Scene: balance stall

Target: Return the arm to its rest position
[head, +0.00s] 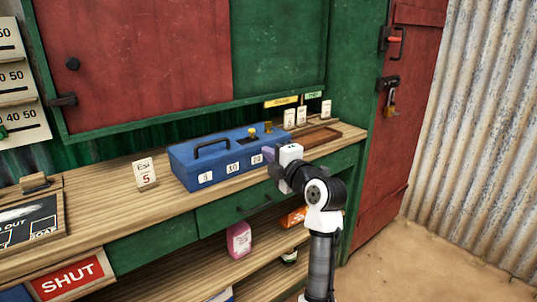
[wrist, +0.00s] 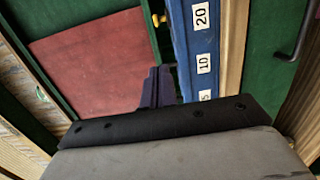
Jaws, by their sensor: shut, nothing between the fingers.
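My gripper (head: 268,153) is at the end of my arm, by the right end of the blue box (head: 213,174) on the wooden counter. In the wrist view the fingers (wrist: 158,88) are together with nothing between them. The blue box (wrist: 190,45) shows there just right of the fingers, with its number labels. I cannot tell whether the fingers touch the box. My arm reaches up in front of the counter's right part.
The counter (head: 105,202) holds a small price card (head: 145,173), several cards at the back right and a brown tray (head: 318,138). A lower shelf holds a pink container (head: 239,240). A red door (head: 385,150) and open floor (head: 420,260) are at the right.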

